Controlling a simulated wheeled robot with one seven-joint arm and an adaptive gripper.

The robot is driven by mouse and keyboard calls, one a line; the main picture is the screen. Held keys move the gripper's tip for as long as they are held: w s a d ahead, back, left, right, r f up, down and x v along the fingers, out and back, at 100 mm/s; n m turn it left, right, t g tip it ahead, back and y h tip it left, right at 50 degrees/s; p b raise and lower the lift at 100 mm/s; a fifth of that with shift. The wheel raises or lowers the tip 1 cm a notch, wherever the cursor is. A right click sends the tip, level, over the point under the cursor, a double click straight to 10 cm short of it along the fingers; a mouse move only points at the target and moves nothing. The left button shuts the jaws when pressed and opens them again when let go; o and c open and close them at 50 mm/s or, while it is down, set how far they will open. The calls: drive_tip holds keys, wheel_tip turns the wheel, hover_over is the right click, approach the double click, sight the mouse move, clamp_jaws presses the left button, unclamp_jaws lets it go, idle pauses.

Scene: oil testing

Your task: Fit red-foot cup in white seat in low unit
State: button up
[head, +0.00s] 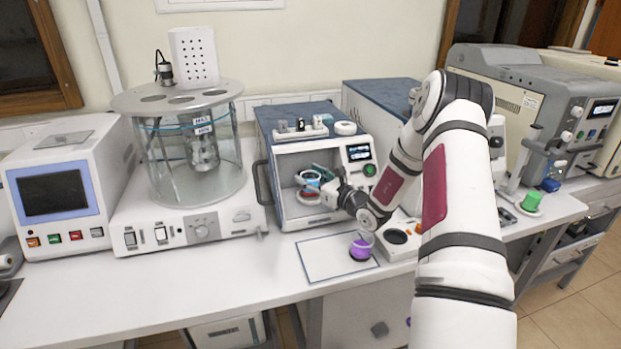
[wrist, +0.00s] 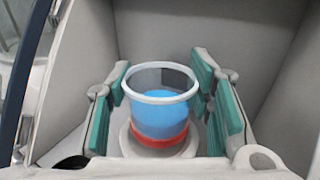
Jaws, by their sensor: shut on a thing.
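The red-foot cup (wrist: 160,115) is a clear cup with a pale rim, blue liquid and a red base. In the wrist view it stands upright between the teal pads of my gripper (wrist: 165,100), which is shut on it. The round white seat (wrist: 127,146) shows around the red foot; whether the foot is fully down in it I cannot tell. In the head view the cup (head: 309,181) and my gripper (head: 322,178) are inside the open chamber of the low unit (head: 262,150). The arm's wrist partly hides the chamber.
The chamber walls stand close on both sides of my gripper. A purple item (head: 361,248) sits on a white mat (head: 325,262) in front of the unit. A glass bath (head: 170,160) stands to the left. The bench front left is clear.

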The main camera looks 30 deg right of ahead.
drive_tip(key=shift+f, duration=0.2)
drive_tip(key=shift+f+b, duration=0.35)
drive_tip(key=shift+f, duration=0.15)
drive_tip(key=shift+f, duration=0.1)
drive_tip(key=o, duration=1.3)
drive_tip(key=s+d, duration=0.2)
drive_tip(key=s, duration=0.9)
drive_tip(key=shift+s, duration=0.4)
